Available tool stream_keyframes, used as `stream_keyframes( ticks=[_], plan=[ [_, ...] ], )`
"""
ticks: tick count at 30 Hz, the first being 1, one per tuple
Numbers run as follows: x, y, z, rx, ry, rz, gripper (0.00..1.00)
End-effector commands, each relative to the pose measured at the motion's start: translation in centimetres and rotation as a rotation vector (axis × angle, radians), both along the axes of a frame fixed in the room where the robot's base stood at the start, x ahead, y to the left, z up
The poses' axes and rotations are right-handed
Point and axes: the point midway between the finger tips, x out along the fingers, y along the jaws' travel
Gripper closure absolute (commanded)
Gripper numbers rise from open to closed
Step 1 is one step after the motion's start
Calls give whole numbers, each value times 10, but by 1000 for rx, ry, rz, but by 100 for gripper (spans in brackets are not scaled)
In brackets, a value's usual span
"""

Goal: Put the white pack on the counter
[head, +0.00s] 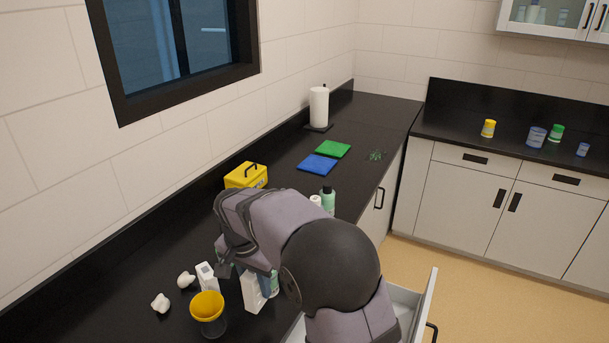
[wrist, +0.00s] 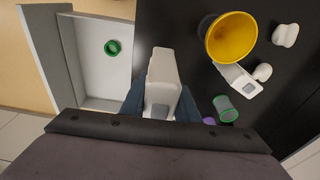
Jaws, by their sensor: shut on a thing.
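A white pack (wrist: 163,75) is between the two dark blue fingers of my gripper (wrist: 161,103) in the wrist view, and the gripper is shut on it. In the head view the held white pack (head: 251,293) appears upright over the black counter (head: 110,322), close to its front edge. I cannot tell whether its bottom touches the counter. My arm hides most of the gripper in the head view.
A green-ended jar (wrist: 226,108) stands near my gripper. An open drawer (wrist: 93,75) holds a green ring-shaped thing (wrist: 112,47). A yellow box (head: 246,175) is farther back.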

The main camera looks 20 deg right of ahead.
Motion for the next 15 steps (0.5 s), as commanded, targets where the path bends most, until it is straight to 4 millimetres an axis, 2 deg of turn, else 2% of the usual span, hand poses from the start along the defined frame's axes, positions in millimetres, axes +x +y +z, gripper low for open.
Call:
stream_keyframes(
  ticks=[1, 7, 15],
  plan=[
    [0, 4, 5, -2, 0, -9, 99],
    [1, 10, 7, -3, -2, -36, 99],
    [1, 9, -2, -4, 1, -36, 99]
  ],
)
